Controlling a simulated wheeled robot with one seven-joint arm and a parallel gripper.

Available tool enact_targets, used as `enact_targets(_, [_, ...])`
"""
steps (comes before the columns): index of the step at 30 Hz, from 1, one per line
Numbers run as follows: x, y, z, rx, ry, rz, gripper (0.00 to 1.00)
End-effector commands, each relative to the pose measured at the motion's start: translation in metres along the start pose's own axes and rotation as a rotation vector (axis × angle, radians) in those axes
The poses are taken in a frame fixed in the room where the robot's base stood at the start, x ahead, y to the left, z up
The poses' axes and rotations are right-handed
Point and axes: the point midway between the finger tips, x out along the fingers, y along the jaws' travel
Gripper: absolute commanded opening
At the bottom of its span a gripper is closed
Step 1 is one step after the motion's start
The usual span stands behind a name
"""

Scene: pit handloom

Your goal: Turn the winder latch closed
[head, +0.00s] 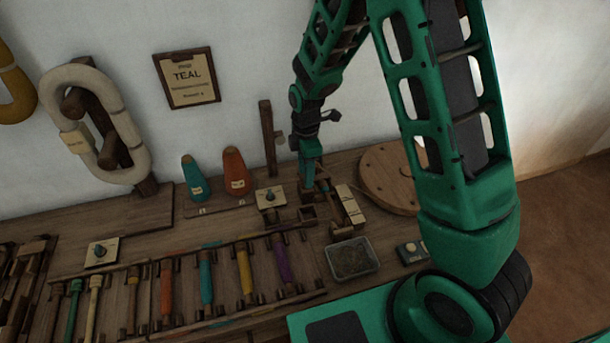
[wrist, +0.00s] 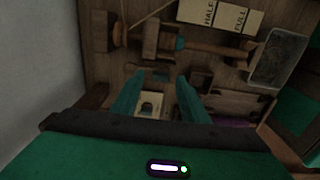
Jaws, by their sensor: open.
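My gripper (head: 307,183) hangs over the back right of the bench, pointing down. In the wrist view its two teal fingers (wrist: 160,88) are apart with nothing between their tips. A cream plate with a small dark turn-piece (head: 270,198), which looks like the latch, lies on the bench just left of my gripper. In the wrist view the cream plate (wrist: 150,104) shows between the fingers, lower down and partly hidden by my gripper's body. The wooden winder (wrist: 165,42) with a teal bit on its shaft is beyond the fingertips. I cannot tell the latch's angle.
HALF and FULL cards (head: 348,205), a tray of dark bits (head: 352,258) and a round wooden disc (head: 390,178) lie to the right. A rack of coloured bobbins (head: 205,280) fills the front. A similar plate (head: 101,252) lies left.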

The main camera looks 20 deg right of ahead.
Motion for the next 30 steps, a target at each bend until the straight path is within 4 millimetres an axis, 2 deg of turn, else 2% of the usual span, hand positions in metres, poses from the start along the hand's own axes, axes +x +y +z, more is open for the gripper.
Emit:
enact_targets(6, [0.0139, -0.0003, 0.0002, 0.001, 0.000, 0.000, 0.41])
enact_targets(14, [0.0149, -0.0002, 0.0001, 0.001, 0.000, 0.000, 0.41])
enact_targets(17, [0.0148, -0.0002, 0.0001, 0.001, 0.000, 0.000, 0.21])
enact_targets(19, [0.0147, -0.0001, 0.0001, 0.001, 0.000, 0.000, 0.05])
enact_targets(20, [0.0147, -0.0001, 0.0001, 0.001, 0.000, 0.000, 0.00])
enact_targets(30, [0.0143, 0.0007, -0.0002, 0.032, 0.000, 0.002, 0.00])
